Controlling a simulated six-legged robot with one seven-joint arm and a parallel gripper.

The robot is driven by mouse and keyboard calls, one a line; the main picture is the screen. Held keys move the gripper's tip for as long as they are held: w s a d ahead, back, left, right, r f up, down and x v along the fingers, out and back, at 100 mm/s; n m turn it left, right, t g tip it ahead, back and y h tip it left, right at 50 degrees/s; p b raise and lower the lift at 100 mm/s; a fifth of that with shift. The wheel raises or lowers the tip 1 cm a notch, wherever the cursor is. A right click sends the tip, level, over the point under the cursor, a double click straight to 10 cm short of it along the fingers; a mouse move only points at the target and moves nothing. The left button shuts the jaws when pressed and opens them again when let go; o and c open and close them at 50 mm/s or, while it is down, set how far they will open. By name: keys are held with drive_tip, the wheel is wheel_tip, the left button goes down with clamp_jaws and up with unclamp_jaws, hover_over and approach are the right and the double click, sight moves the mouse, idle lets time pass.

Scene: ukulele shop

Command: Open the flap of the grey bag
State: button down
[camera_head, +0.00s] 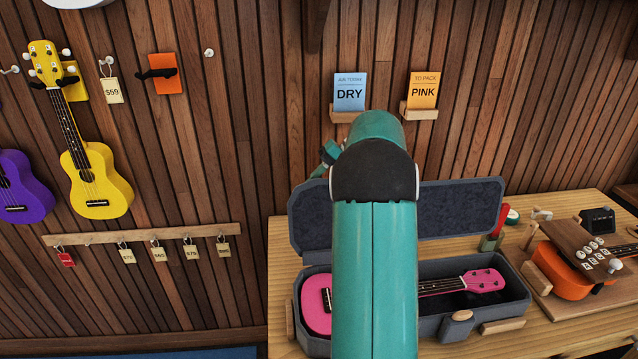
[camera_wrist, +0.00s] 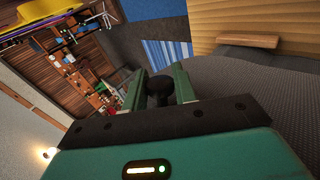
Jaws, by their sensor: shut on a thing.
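In the head view a grey bag-like case (camera_head: 462,325) sits on the wooden table. Its grey lid or flap (camera_head: 460,207) stands raised at the back, showing a dark lining. A pink ukulele (camera_head: 484,281) lies inside; my teal arm hides its middle. In the wrist view my gripper (camera_wrist: 160,92) is shut on a dark round knob (camera_wrist: 159,86). A grey woven surface (camera_wrist: 250,105) fills the right side beside the fingers; I cannot tell which part of the bag it is. My fingertips are hidden behind my arm in the head view.
An orange ukulele (camera_head: 566,268) lies in a wooden stand at the right, beside letter tiles. DRY (camera_head: 349,93) and PINK (camera_head: 423,91) cards stand on the slatted wall. A yellow ukulele (camera_head: 97,175) hangs at the left. A wooden block (camera_wrist: 248,41) shows near the grey surface.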

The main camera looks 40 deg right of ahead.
drive_tip(key=shift+s, duration=0.1)
drive_tip(key=c, duration=1.1)
unclamp_jaws()
drive_tip(key=shift+c, duration=0.2)
drive_tip(key=v, duration=1.3)
drive_tip(key=shift+d+r, duration=0.25)
drive_tip(key=shift+r, duration=0.05)
drive_tip(key=shift+s, duration=0.15)
